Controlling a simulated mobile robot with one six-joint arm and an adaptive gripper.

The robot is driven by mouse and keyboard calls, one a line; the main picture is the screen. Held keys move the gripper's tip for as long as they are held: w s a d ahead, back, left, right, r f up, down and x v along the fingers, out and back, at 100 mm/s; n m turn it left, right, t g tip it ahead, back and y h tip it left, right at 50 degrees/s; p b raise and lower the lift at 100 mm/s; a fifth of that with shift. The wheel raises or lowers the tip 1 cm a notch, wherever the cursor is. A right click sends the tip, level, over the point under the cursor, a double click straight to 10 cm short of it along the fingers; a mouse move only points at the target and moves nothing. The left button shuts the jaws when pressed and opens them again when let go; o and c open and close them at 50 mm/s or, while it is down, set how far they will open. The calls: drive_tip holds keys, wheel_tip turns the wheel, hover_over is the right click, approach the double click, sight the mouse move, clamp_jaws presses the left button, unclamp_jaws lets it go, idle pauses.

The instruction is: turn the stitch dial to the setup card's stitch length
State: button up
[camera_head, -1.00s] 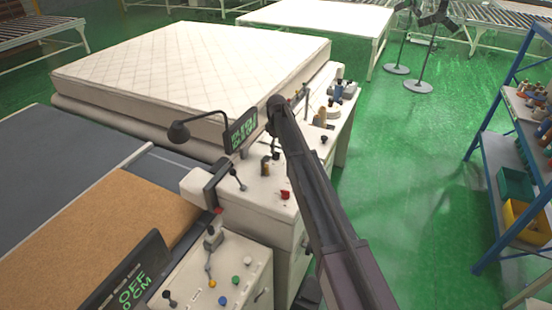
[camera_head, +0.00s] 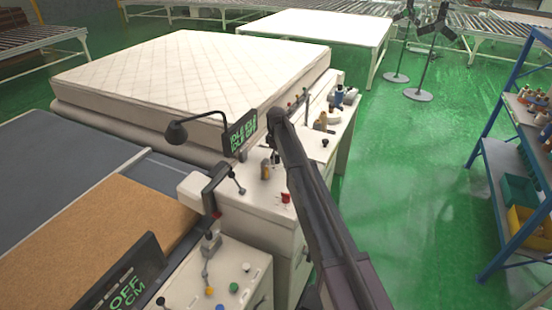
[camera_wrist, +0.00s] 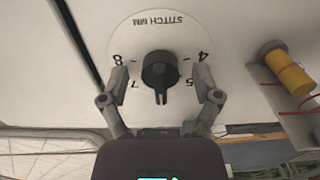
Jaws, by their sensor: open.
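The stitch dial (camera_wrist: 160,70) is a dark round knob on a white disc marked "STITCH MM", which appears upside down in the wrist view. The numerals 8, 7, 5 and 4 show around its lower half. A narrow dark tab on the knob points down in the picture, between 7 and 5; no numeral is readable there. My gripper (camera_wrist: 161,88) is open, with one finger on each side of the knob, and a gap shows on both sides. In the head view my gripper (camera_head: 272,156) is over the white machine top, small and partly hidden by my arm. I cannot make out the setup card.
A dark display with green text (camera_head: 241,133) and a black lamp (camera_head: 176,132) stand beside my arm. A yellow spool with red thread (camera_wrist: 292,76) is right of the dial. A mattress (camera_head: 195,75) lies behind. A blue shelf (camera_head: 492,165) stands right, across open green floor.

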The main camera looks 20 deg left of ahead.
drive_tip(key=c, duration=1.1)
drive_tip(key=shift+a, duration=0.1)
